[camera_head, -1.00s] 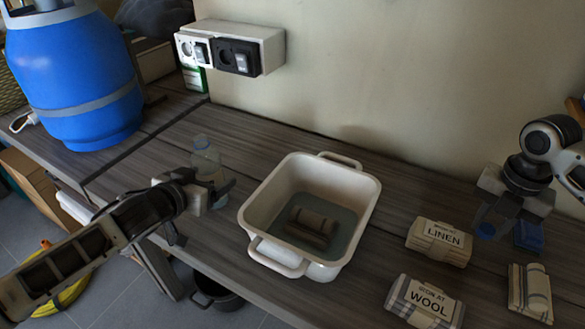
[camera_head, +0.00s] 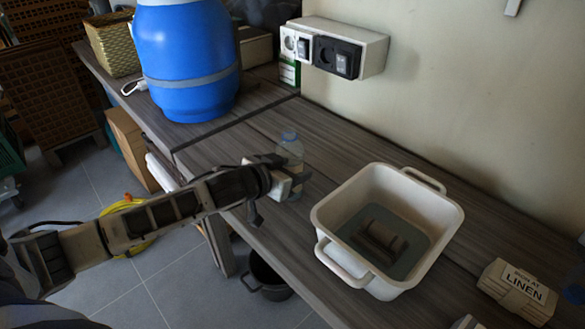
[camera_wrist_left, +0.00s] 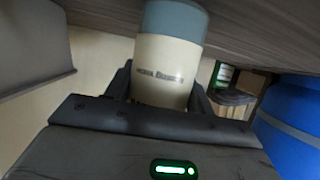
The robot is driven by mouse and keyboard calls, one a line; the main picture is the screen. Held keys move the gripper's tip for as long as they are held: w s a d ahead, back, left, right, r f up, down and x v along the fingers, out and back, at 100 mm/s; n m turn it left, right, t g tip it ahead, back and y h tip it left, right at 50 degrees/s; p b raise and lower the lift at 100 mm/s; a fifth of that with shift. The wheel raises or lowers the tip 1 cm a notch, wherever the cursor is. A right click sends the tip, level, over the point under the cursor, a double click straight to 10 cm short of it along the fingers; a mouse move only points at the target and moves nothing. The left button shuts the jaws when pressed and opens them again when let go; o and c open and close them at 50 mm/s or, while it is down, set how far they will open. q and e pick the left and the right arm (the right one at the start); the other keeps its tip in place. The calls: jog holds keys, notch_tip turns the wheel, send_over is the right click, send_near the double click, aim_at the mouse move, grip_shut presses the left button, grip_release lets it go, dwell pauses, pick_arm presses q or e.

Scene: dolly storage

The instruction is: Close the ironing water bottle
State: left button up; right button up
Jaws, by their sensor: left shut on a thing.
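The water bottle (camera_head: 291,151) is clear and pale blue and stands upright on the bench, left of the white basin. My left gripper (camera_head: 284,178) reaches in from the left and is shut on the bottle's lower part. The left wrist view shows the bottle (camera_wrist_left: 163,62) between the fingers, with a cream label band bearing small dark print and a blue-grey part at the picture's top. The bottle's mouth is too small to judge in the head view. No separate cap shows now. My right gripper is outside both current views.
A white basin (camera_head: 330,222) with water and a bundle inside stands right of the bottle. A "LINEN" block (camera_head: 518,290) lies at the lower right. A socket box (camera_head: 335,47) is on the wall.

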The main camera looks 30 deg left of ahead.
pick_arm(q)
jog(key=shift+r, duration=0.2)
jog(key=shift+r+p, duration=0.3)
jog(key=shift+r, duration=0.9)
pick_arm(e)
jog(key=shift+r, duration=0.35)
pick_arm(q)
jog(key=shift+s+r, duration=0.15)
jog(key=shift+r, duration=0.2)
jog(key=s+r, duration=0.2)
jog(key=s+a+r+p, duration=0.1)
jog(key=s+r, duration=0.1)
jog(key=r, duration=0.1)
jog(key=shift+s+a+r, duration=0.15)
jog(key=shift+s, duration=0.05)
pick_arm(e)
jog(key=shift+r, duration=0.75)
pick_arm(q)
jog(key=p, duration=0.2)
send_near(283, 145)
jog(key=shift+s+a+r, duration=0.25)
jog(key=shift+s+r, duration=0.1)
jog(key=shift+s, duration=0.2)
jog(key=shift+s+a+r, duration=0.3)
jog(key=shift+s+r, duration=0.05)
jog(key=shift+s, duration=0.2)
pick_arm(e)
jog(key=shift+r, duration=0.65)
